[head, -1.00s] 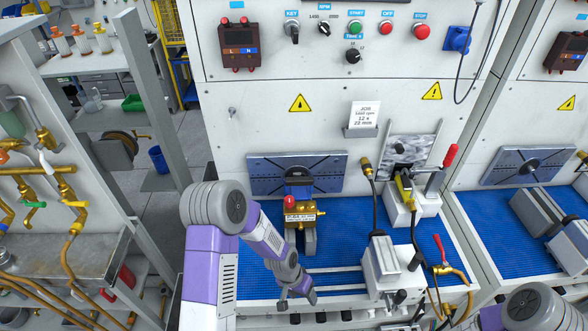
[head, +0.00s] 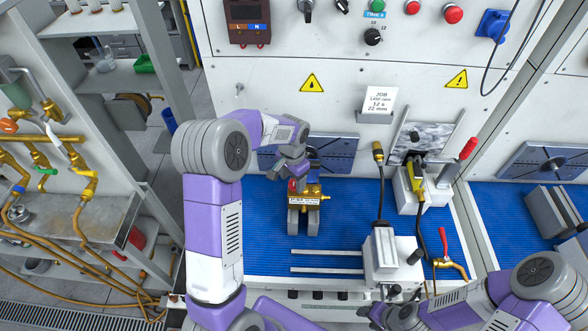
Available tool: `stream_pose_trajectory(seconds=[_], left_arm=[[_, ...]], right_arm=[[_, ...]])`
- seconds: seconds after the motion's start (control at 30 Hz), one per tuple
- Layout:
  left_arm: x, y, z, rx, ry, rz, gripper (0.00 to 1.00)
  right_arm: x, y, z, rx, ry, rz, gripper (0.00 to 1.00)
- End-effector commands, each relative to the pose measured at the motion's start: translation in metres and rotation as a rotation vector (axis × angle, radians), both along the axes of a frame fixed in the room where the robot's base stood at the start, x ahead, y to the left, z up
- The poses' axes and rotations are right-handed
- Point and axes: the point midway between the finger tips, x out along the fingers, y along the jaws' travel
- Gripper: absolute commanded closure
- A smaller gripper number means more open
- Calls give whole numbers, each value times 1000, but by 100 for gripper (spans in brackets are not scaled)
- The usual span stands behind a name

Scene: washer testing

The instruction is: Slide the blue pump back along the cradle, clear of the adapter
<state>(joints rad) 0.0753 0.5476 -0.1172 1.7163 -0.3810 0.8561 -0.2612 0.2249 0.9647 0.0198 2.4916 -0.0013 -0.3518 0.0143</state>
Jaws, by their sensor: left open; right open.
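A brass-coloured unit (head: 312,192) with a white label and a red part sits on a grey cradle (head: 303,222) in the head view. A small blue part (head: 313,155) shows just behind it, in front of the dark slotted plate (head: 335,150). I cannot tell whether this blue part is the pump or the adapter; no larger blue pump body shows. My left gripper (head: 284,178) is open at the unit's upper left, close to the red part; contact cannot be told. It partly hides the plate. My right gripper (head: 378,318) is open and low near the bench's front edge, away from the unit.
Two light rails (head: 325,252) lie on the blue mat (head: 265,235) in front of the cradle. A grey block fixture (head: 388,255) with an upright hose stands to the right.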

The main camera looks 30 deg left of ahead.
Motion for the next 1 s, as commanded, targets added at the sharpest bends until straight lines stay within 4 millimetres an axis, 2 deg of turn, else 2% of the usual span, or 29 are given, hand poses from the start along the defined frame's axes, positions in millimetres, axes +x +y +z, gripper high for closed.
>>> stream_pose_trajectory(seconds=[0.1,0.23,0.6,1.0], left_arm=[[0,-1,-17,-1,3,-1,35],[0,-1,-30,-1,1,0,35],[0,0,-35,0,-1,1,37],[0,0,-35,0,-1,0,98]], right_arm=[[0,0,2,0,0,0,53],[1,0,3,0,-2,-1,53],[1,0,4,0,-1,0,53],[1,0,4,0,-1,0,53]])
